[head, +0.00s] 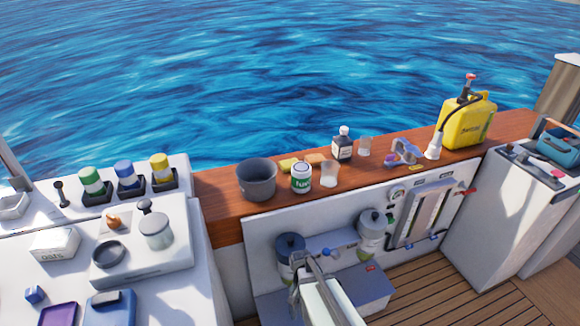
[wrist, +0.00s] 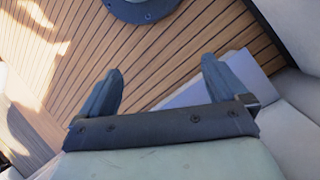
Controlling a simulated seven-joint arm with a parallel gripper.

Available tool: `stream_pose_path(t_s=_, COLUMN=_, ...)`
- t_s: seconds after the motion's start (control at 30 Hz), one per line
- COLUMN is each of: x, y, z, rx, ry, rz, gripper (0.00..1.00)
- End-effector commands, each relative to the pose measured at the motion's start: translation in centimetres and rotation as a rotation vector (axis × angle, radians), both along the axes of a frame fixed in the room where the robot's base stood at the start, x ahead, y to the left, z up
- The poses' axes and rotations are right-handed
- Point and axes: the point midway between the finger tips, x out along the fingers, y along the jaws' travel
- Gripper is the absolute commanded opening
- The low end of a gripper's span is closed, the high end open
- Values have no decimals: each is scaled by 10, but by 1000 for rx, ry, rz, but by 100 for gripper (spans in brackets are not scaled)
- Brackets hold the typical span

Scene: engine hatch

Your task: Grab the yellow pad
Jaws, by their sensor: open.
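The yellow pad (head: 289,165) lies on the wooden ledge (head: 222,208), just right of the dark grey pot and behind the white-and-green can. An orange pad (head: 316,159) lies beside it to the right. My gripper (head: 300,268) is low in front of the white panel below the ledge, well below and apart from the yellow pad. In the wrist view my gripper (wrist: 160,90) has its two fingers spread wide with nothing between them, over the plank deck (wrist: 60,75). The yellow pad does not show in the wrist view.
Around the pad on the ledge stand the grey pot (head: 257,180), the can (head: 301,178), clear cups (head: 329,174), a dark bottle (head: 343,146) and a yellow jug (head: 466,122). Filter canisters (head: 373,230) and a gauge panel are below the ledge. Open water lies behind.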

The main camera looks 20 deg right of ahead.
Motion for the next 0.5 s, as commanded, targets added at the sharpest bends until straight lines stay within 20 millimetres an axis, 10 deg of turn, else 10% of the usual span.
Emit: stream_pose_path(t_s=0.5, x=101, y=-69, z=116, rx=-177, ry=-82, rz=-396, gripper=99)
